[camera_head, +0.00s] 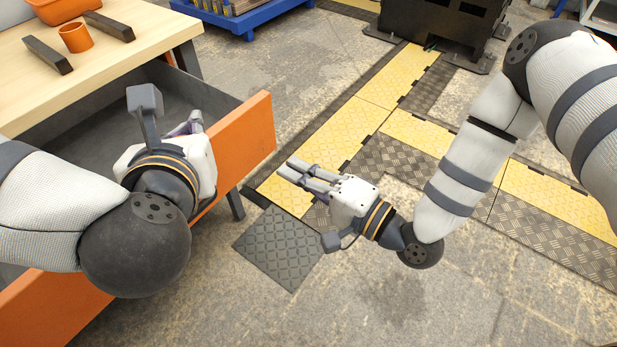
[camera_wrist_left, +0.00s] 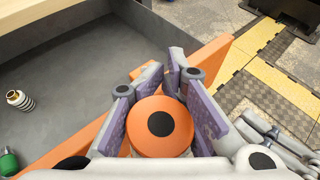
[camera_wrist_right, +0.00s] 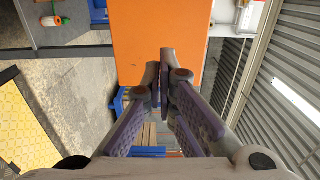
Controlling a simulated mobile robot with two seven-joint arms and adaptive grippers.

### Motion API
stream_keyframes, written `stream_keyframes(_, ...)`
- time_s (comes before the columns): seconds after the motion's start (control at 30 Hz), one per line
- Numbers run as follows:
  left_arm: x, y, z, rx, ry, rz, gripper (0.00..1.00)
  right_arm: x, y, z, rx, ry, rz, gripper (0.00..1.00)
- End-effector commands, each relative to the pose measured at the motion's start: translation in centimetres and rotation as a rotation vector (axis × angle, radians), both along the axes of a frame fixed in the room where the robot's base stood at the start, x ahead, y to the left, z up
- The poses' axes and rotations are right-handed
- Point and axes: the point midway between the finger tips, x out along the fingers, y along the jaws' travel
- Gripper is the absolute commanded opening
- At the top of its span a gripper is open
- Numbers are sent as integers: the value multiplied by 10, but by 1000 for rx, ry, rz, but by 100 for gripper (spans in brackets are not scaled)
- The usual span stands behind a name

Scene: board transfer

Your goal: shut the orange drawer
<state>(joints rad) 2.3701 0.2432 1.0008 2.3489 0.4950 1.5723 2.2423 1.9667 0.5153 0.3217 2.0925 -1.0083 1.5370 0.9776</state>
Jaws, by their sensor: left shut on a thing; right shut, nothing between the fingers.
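The orange drawer stands pulled out from under the wooden table, its grey inside showing. Its orange front (camera_head: 245,138) faces right in the head view and is partly hidden by my left arm. My left gripper (camera_head: 192,125) is above the drawer near its front edge. In the left wrist view its fingers (camera_wrist_left: 178,62) are shut around an orange round piece with a black centre (camera_wrist_left: 160,140); I cannot tell whether it is fixed to anything. My right gripper (camera_head: 290,171) is shut and empty, apart from the drawer, pointing toward its front (camera_wrist_right: 160,35).
A striped metallic piece (camera_wrist_left: 19,100) and a green piece (camera_wrist_left: 9,162) lie in the drawer. The table (camera_head: 95,75) carries an orange cup (camera_head: 76,37), two dark bars and an orange bin. A dark mat (camera_head: 280,246) lies on the floor before the drawer.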

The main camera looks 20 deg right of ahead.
Motion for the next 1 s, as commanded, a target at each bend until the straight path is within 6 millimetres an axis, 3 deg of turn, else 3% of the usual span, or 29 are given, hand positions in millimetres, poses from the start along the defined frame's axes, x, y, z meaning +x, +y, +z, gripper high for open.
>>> stream_keyframes(0.2, 0, 0, -2, 0, 2, 0, 0, 38, 27, 0, -2, -3, 2, 0)
stream_keyframes(0.4, 0, 0, -1, 0, 1, 0, 0, 62, 43, 0, -2, 0, 1, 0)
stream_keyframes(1.0, 0, 0, -5, 0, 6, 0, 0, 72, 49, -2, -3, 3, 0, 0)
